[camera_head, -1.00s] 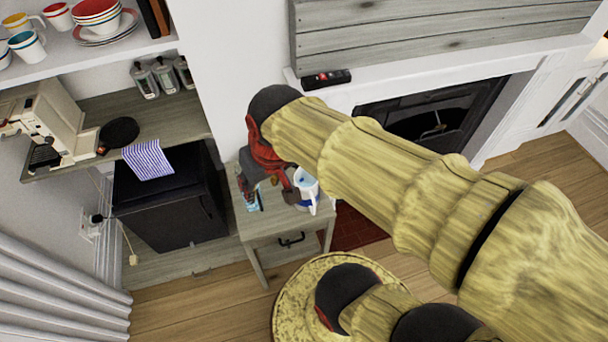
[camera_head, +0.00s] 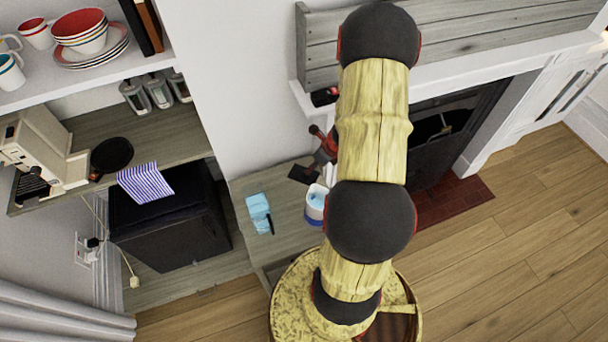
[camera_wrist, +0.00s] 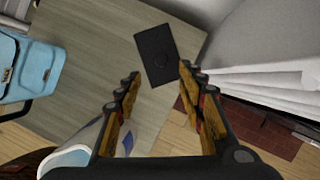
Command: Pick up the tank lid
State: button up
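A thin dark square plate with a faint round mark, which looks like the tank lid (camera_wrist: 155,55), lies flat on the grey wooden side table (camera_wrist: 90,50). In the head view the dark plate (camera_head: 303,174) lies near the back of the table. My gripper (camera_wrist: 158,78) is open and empty. In the wrist view its fingertips are just below the plate's near edge, apart from each other; whether they touch it I cannot tell. In the head view my arm hides most of the gripper.
A light blue object (camera_head: 258,211) with a dark handle-like part lies on the table's left side. The wall and fireplace (camera_head: 440,140) are close behind and right.

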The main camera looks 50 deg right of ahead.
jog(key=b+x, duration=0.1)
jog(key=x, duration=0.1)
jog(key=shift+w+d+f, duration=0.15)
jog(key=shift+f, duration=0.05)
jog(key=b+x, duration=0.1)
jog(key=x, duration=0.1)
jog(key=b+x, duration=0.1)
jog(key=x, duration=0.2)
jog(key=shift+w, duration=0.4)
jog(key=shift+d+r, duration=0.1)
jog(key=c, duration=0.3)
grip_shut()
